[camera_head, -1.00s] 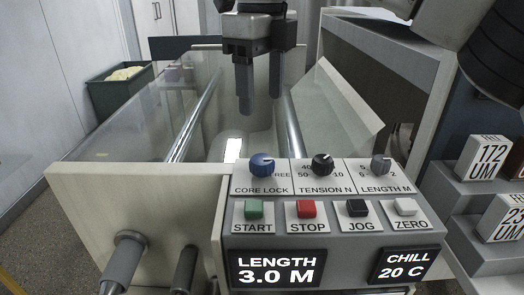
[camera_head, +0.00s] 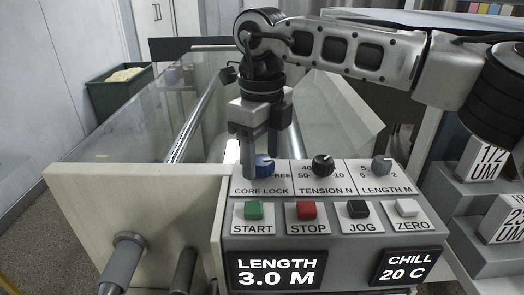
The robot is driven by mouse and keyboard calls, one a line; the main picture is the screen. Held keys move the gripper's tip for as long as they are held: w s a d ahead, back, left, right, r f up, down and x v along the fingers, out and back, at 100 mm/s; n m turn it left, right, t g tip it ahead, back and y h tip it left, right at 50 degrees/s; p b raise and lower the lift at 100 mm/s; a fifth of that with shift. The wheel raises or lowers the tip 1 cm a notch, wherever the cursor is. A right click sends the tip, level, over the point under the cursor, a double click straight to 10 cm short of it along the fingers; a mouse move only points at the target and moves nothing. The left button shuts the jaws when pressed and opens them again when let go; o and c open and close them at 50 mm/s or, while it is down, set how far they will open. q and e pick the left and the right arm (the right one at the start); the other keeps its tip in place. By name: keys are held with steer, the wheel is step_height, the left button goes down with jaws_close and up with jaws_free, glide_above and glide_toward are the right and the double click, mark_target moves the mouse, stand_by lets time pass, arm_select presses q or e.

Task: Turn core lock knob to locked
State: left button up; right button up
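My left gripper is out of view.
The black tension knob (camera_head: 323,164) and grey length knob (camera_head: 381,166) stand to the right. Green START (camera_head: 254,210), red STOP (camera_head: 306,210), black JOG (camera_head: 358,208) and white ZERO (camera_head: 406,207) buttons lie below. A clear cover (camera_head: 140,125) and metal rollers are behind.

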steer(key=c, duration=0.8)
